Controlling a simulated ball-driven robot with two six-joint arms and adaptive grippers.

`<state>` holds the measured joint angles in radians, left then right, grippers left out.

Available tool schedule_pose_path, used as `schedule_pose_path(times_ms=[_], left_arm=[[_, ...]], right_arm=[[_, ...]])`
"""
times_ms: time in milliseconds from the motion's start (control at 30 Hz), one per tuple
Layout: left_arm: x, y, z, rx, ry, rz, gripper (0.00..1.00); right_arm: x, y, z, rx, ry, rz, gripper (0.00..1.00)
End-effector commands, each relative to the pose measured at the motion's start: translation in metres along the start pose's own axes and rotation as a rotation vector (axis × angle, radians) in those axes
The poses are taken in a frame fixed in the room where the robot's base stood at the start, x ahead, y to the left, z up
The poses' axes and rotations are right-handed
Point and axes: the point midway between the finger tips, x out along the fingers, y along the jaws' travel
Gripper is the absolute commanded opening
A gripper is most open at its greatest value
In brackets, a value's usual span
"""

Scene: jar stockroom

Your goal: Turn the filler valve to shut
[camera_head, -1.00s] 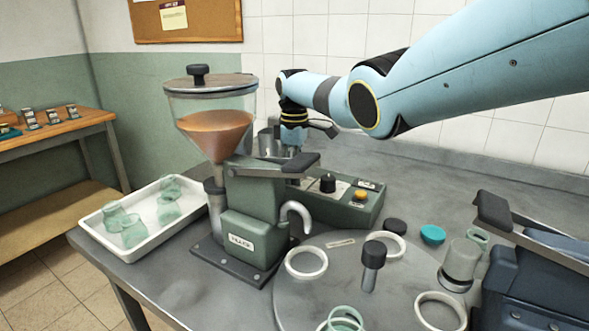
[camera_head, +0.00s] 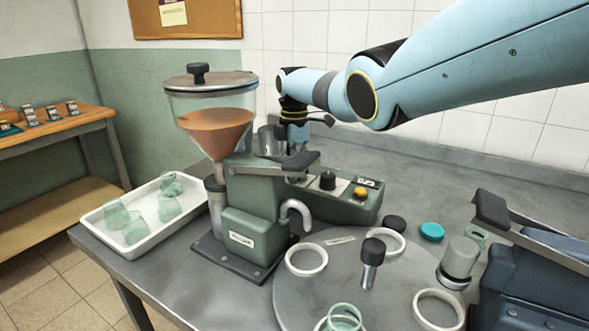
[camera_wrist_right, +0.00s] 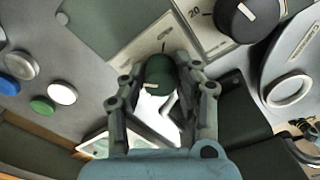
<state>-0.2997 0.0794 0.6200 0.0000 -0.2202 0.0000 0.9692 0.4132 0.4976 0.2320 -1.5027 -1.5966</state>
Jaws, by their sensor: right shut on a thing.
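The filler (camera_head: 255,225) stands on the table, left of the middle in the head view, with a clear hopper (camera_head: 212,125) of orange-brown contents. In the right wrist view a round, dark green knob with a white mark (camera_wrist_right: 158,80), which seems to be the filler valve, sits beside a pale plate with a dark tick. My right gripper (camera_wrist_right: 155,70) is shut on this knob, one finger on each side. In the head view my right gripper (camera_head: 294,118) is behind the filler, and its fingertips and the knob are hidden. My left gripper is not in view.
A white tray (camera_head: 140,236) with several green jars stands at the left. A control box (camera_head: 345,207) with a black dial and yellow button is right of the filler. A round plate (camera_head: 330,285) with white rings lies in front. A dark lever machine (camera_head: 535,280) is at the right.

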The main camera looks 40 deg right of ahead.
Motion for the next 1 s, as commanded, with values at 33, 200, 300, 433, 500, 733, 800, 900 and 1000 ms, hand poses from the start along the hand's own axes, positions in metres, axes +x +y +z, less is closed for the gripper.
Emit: schedule_pose_path(times_ms=[33,200,300,433,500,733,800,900,1000], left_arm=[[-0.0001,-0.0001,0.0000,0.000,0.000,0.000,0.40],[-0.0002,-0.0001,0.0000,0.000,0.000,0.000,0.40],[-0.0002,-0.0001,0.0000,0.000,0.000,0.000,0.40],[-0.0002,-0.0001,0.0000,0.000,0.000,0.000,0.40],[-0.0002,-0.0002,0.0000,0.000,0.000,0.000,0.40],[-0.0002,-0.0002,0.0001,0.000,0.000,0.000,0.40],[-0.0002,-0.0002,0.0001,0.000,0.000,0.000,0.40],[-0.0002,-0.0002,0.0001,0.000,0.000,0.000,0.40],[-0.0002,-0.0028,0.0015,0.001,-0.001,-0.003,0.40]], right_arm=[[-0.0015,0.0013,-0.0006,-0.010,0.001,0.004,0.00],[-0.0015,0.0014,-0.0006,-0.028,0.001,0.004,0.00],[-0.0016,0.0014,-0.0006,-0.030,0.001,0.004,0.00],[-0.0016,0.0014,-0.0006,-0.030,0.001,0.004,0.00],[-0.0016,0.0014,-0.0006,-0.030,0.001,0.004,0.00],[-0.0012,0.0010,-0.0004,-0.029,0.001,0.003,0.53],[-0.0009,0.0007,-0.0003,-0.029,0.001,0.002,0.53],[-0.0006,0.0005,-0.0002,-0.029,0.000,0.002,0.53],[-0.0009,0.0004,-0.0001,-0.029,0.000,0.001,0.53]])
